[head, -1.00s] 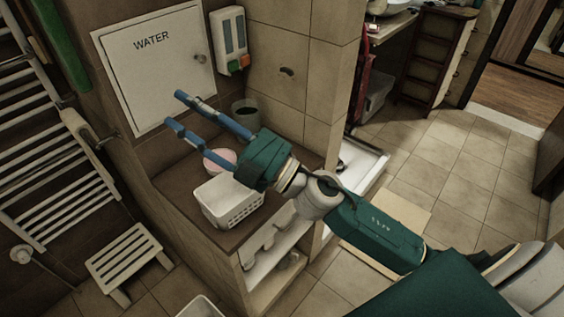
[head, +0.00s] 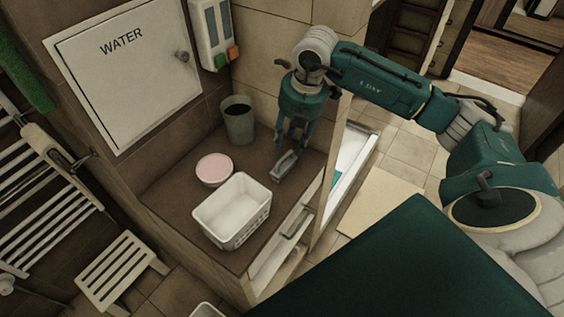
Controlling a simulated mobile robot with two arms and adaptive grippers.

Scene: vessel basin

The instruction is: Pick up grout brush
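A small grey object that looks like the grout brush (head: 286,165) lies on the brown counter (head: 180,198), to the right of the pink-topped bowl. My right gripper (head: 294,145) points down from above, with its blue fingers apart at the far end of the brush. The fingertips are close to the brush, but I cannot tell if they touch it. My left gripper is not in view.
A white basket (head: 232,208), a pink-topped bowl (head: 214,169) and a dark grey cup (head: 238,122) stand on the counter. A soap dispenser (head: 214,35) and the WATER cabinet door (head: 125,70) are on the walls behind. A slatted stool (head: 120,270) stands at lower left.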

